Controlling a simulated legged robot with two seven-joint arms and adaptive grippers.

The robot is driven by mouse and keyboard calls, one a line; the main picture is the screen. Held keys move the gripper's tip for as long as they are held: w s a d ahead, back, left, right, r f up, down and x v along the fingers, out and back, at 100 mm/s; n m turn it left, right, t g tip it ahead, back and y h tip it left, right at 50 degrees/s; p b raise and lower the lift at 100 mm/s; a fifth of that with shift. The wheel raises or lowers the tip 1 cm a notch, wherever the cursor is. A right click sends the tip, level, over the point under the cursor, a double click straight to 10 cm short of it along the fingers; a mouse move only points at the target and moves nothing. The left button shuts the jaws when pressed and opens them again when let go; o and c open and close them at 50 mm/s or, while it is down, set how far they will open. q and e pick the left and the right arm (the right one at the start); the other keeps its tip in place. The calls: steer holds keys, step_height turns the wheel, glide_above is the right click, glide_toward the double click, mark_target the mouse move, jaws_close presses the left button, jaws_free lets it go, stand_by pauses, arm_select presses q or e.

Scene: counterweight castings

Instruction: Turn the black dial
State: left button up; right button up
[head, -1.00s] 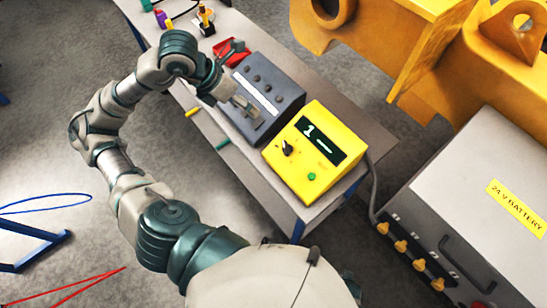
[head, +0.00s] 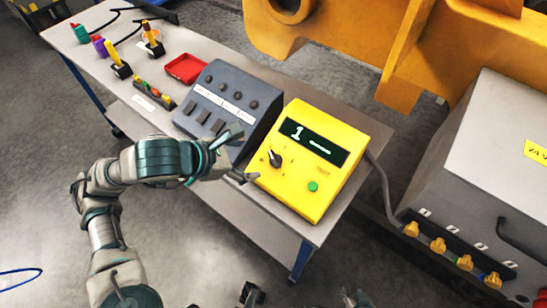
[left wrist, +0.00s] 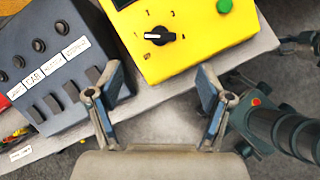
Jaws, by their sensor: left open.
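The black dial (head: 275,158) sits on the front of a yellow box (head: 330,187), left of a green button (head: 313,186). In the left wrist view the dial (left wrist: 159,36) shows a white pointer line lying nearly level, with small marks around it. The box's display (head: 313,140) reads 1 and a dash. My left gripper (head: 243,153) is open and empty, just left of the dial and apart from it. In the left wrist view its two fingers (left wrist: 160,85) stand wide apart below the dial.
A grey switch box (head: 229,104) stands close beside the yellow box on the table (head: 205,55). A red tray (head: 185,68) and small coloured items lie further back. A cable runs behind the yellow box. A large battery case (head: 455,165) stands at right.

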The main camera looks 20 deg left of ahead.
mark_target(273, 159)
arm_select(q)
steer(key=p+x, duration=0.1)
steer(key=x, duration=0.9)
steer(key=shift+w+d+f+p, duration=0.15)
steer(key=shift+d+f+p, duration=0.05)
steer(key=shift+d+p, duration=0.2)
steer(key=shift+w+f, duration=0.15)
steer(key=shift+f, duration=0.05)
steer(key=shift+w+a+f, duration=0.15)
steer(key=shift+a+f, duration=0.05)
steer(key=shift+a, duration=0.35)
steer(key=shift+d+r, duration=0.1)
steer(key=shift+d, duration=0.45)
steer(key=c, duration=1.2)
steer(key=shift+o, duration=0.2)
steer(key=shift+a, duration=0.1)
arm_select(e)
steer(key=s+d+f+g+h, duration=0.1)
steer(key=s+d+g, duration=0.1)
steer(key=s, duration=0.4)
steer(key=shift+s+f+g, duration=0.2)
steer(key=shift+f+g, duration=0.15)
steer(key=shift+g, duration=0.45)
